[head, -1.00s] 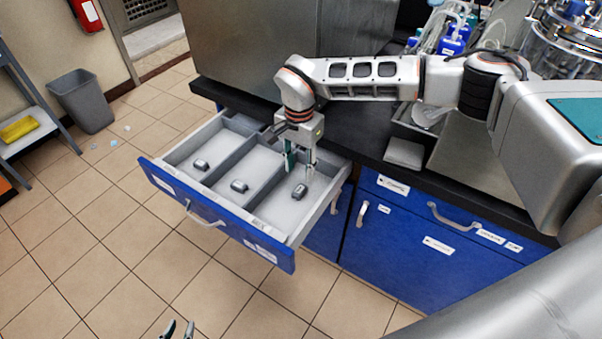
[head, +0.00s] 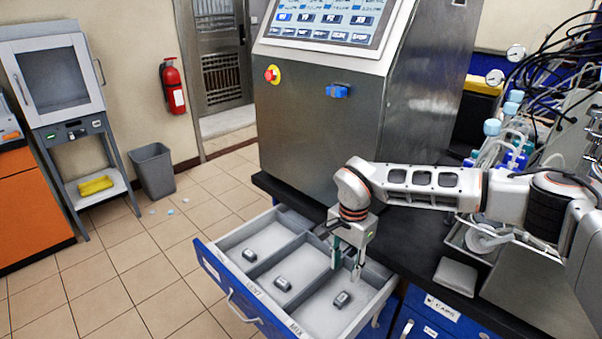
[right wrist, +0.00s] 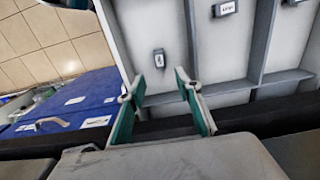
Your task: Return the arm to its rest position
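My right arm reaches in from the right over the dark bench in the head view. Its gripper (head: 346,258) points down above the rear of the right compartment of the open drawer (head: 207,262). In the right wrist view the gripper (right wrist: 158,80) has its two green-padded fingers spread apart with nothing between them. A small grey block (head: 342,299) lies in the right compartment, in front of the gripper and apart from it; it also shows in the right wrist view (right wrist: 159,59). My left gripper is not in view.
Two more small grey blocks lie in the middle (head: 283,284) and left (head: 250,255) compartments. A metal cabinet (head: 320,130) with a screen stands behind the drawer. A metal tray (head: 470,243) and tubing equipment stand at right. Floor at left is mostly clear.

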